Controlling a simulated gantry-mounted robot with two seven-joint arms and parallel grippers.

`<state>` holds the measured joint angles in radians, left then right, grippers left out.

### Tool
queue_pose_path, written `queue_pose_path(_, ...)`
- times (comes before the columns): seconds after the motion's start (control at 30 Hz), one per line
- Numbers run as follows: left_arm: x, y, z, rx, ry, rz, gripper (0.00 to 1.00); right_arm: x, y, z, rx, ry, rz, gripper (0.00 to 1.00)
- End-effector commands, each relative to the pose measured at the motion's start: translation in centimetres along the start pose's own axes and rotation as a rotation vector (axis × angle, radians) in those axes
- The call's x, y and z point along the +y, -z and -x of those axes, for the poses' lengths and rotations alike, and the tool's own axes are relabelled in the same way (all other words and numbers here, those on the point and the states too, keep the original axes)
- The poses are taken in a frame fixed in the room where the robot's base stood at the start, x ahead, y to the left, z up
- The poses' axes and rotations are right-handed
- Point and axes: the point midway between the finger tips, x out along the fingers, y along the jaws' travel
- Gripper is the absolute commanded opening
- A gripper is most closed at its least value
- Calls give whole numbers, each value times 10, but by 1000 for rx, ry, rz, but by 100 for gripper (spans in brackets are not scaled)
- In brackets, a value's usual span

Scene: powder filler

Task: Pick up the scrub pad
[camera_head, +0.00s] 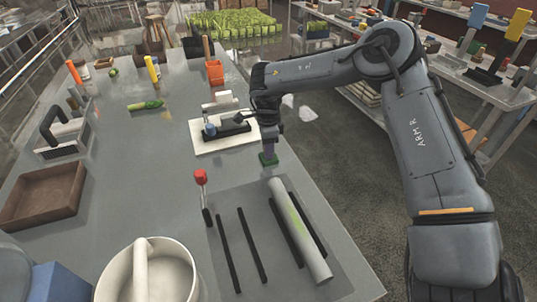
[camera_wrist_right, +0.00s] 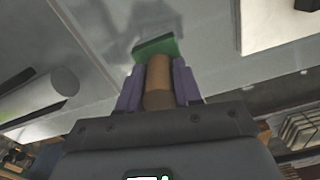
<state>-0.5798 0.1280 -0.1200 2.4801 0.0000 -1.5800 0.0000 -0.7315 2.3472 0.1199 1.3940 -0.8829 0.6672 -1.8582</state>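The scrub pad (camera_head: 268,158) is a green block at the tip of my right gripper (camera_head: 270,147), near the right edge of the grey table (camera_head: 150,180). In the right wrist view, the green scrub pad (camera_wrist_right: 157,46) has a brown round grip (camera_wrist_right: 158,78). The two purple fingers of my right gripper (camera_wrist_right: 158,85) press on both sides of this grip. The pad points down toward the table; I cannot tell if it touches the surface. My left gripper is not in view.
A white board (camera_head: 205,148) with a dark tool lies just left of the gripper. A pale roller (camera_head: 298,230) rests on a grey mat (camera_head: 330,285) in front. A red-topped stick (camera_head: 201,178) stands nearby. A white pot (camera_head: 112,285) and brown tray (camera_head: 45,195) are at left.

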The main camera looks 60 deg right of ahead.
Motion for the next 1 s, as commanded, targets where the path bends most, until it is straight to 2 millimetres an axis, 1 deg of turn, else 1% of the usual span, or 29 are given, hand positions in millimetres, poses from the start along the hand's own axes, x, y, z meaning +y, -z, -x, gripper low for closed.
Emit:
queue_pose_path(0.03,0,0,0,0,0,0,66,0,0,0,0,0,0,22)
queue_pose_path(0.1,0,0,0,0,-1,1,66,0,0,0,0,0,0,11)
queue_pose_path(0.17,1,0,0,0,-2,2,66,0,0,0,0,0,0,3)
queue_pose_path(0.47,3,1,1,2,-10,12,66,0,0,2,0,0,0,3)
queue_pose_path(0.67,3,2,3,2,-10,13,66,0,0,12,0,2,1,3)
queue_pose_path(0.77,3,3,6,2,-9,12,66,0,0,23,0,2,1,3)
queue_pose_path(0.87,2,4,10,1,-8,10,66,-1,-1,40,-1,4,2,3)
queue_pose_path(0.97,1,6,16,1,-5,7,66,-1,-1,64,-1,5,1,3)
queue_pose_path(1.0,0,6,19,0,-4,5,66,-1,-1,75,-1,5,2,3)
